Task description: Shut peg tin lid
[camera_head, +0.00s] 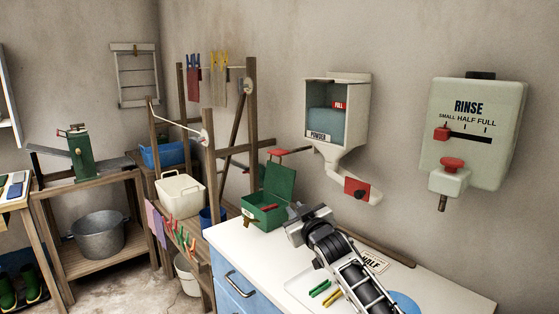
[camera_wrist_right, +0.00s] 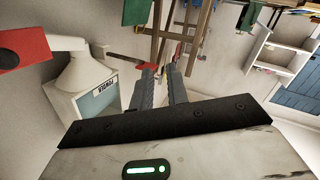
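The peg tin (camera_head: 262,214) is a small green box on the white counter, with red showing at its front. Its green lid (camera_head: 280,181) stands raised at the back, so the tin is open. My right gripper (camera_head: 293,222) is just right of the tin in the head view, above the counter, apart from the lid as far as I can tell. In the right wrist view its two fingers (camera_wrist_right: 163,80) have a narrow gap with nothing clearly held. My left gripper is not in view.
The powder dispenser (camera_head: 338,119) with its red-tabbed spout hangs above the counter; the rinse box (camera_head: 472,132) is to the right. A green and a yellow peg (camera_head: 333,297) lie near my right arm. A wooden rack (camera_head: 209,150) and cream tub (camera_head: 180,195) stand left.

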